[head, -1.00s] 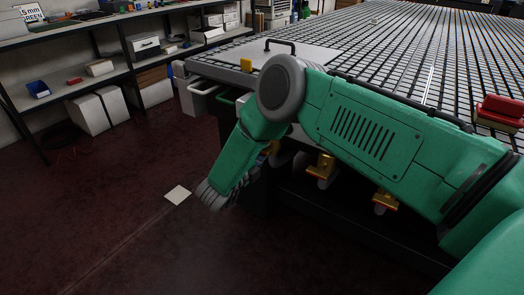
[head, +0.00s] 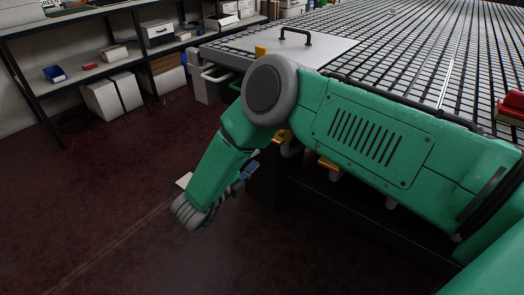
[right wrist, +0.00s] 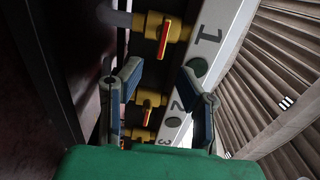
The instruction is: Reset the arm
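My right arm (head: 375,130) is green with a grey round elbow joint. It crosses the head view from the lower right, and its forearm hangs down and left beside the table. A blue-grey finger of my right gripper (head: 248,172) shows past the forearm, near the table's side; the rest is hidden. In the right wrist view the two fingers of the gripper (right wrist: 163,82) stand apart with a gap between them. Brass valves with orange handles (right wrist: 150,98) show beyond and between the fingers. I see no object gripped. My left gripper is not in view.
The grid table (head: 400,50) fills the upper right, with a flat plate with a black handle (head: 290,44) at its corner. A numbered strip (right wrist: 215,50) runs beside the valves. Shelving (head: 90,75) stands at the left. The dark red floor (head: 90,210) is clear.

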